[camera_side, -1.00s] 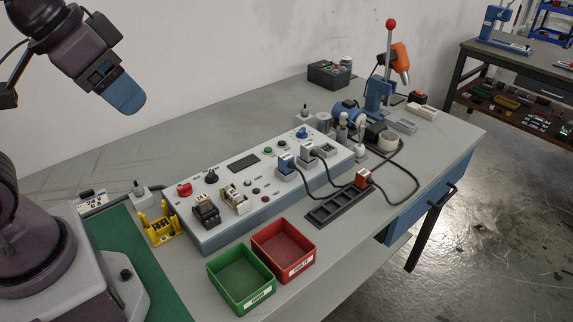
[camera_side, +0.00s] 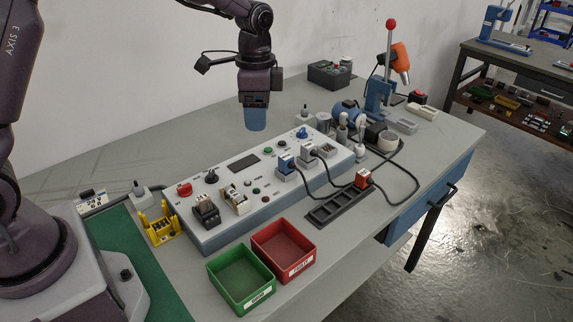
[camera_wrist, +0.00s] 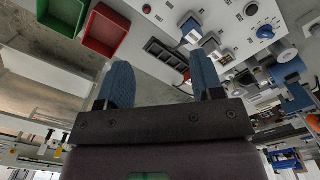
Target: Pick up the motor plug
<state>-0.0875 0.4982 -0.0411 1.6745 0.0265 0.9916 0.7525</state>
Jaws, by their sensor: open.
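My gripper (camera_side: 256,119) is open and empty, high above the back of the grey control panel (camera_side: 215,226). In the wrist view its two blue fingers stand apart (camera_wrist: 163,78). An orange-red plug (camera_side: 363,178) with a dark cable sits at the far end of the black slotted rack, in front of the panel. A blue plug (camera_side: 286,163) and a grey plug (camera_side: 308,152) sit in sockets on the panel, with cables attached. I cannot tell for certain which is the motor plug. The blue plug (camera_wrist: 190,29) also shows in the wrist view, beyond the fingers.
A green bin (camera_side: 243,300) and a red bin (camera_side: 285,263) stand in front of the panel. The black rack (camera_side: 325,214) lies right of them. A blue motor (camera_side: 347,112) and a press with a red-knobbed lever (camera_side: 390,50) stand behind right. Cables loop across the table.

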